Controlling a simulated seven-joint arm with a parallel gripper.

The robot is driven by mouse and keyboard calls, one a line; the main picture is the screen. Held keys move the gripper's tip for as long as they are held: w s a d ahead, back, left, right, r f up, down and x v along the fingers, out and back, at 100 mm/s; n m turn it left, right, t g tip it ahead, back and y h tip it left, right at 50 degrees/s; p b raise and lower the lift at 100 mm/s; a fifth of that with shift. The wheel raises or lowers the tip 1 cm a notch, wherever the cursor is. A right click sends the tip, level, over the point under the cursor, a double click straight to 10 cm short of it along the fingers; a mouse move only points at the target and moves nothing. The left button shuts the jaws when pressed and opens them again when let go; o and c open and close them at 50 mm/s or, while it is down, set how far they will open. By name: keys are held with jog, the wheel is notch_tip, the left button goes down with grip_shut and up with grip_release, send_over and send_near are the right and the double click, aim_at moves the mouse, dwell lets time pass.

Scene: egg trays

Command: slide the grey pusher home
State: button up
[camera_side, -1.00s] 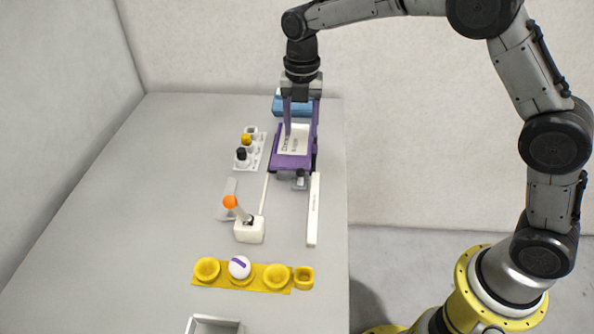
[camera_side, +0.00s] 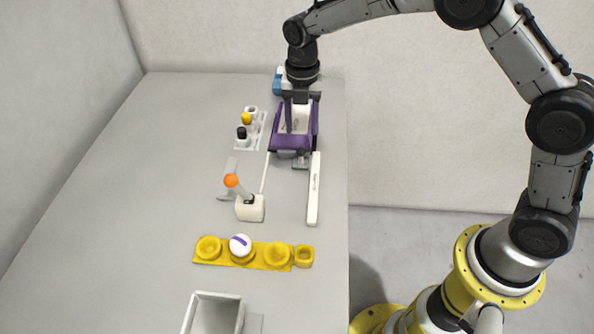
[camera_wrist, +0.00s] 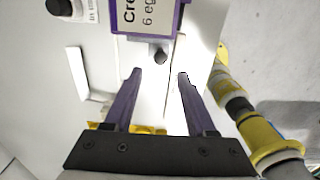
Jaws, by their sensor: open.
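The grey pusher (camera_side: 301,161) is a small grey block at the near end of the purple carton, beside a long white bar. In the wrist view it shows with a dark knob (camera_wrist: 160,55) at the carton's edge. The purple egg carton (camera_side: 290,144) has a white label; its edge and part of the label also show in the wrist view (camera_wrist: 117,18). My gripper (camera_side: 300,130) points down and overlaps the carton in the side view. In the wrist view my gripper (camera_wrist: 159,74) is open and empty, its purple fingers apart, with the knob beyond the fingertips.
The white bar (camera_side: 314,190) runs towards the viewer. A lever box with an orange ball (camera_side: 231,180) stands left. A yellow cup strip (camera_side: 254,262) holds a white ball with a purple stripe (camera_side: 240,246). A white tray (camera_side: 240,318) stands in front. The left table is clear.

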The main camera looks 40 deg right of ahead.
aim_at(301, 149)
notch_tip(301, 149, down, 8)
jog(key=shift+f, duration=0.1)
dwell(0.4)
jog(key=shift+f, duration=0.35)
grip_shut()
jog(key=shift+s+a+r, duration=0.1)
jog(key=shift+s+a, duration=5.35)
jog(key=shift+a, duration=0.1)
grip_release()
jog(key=shift+r, duration=2.95)
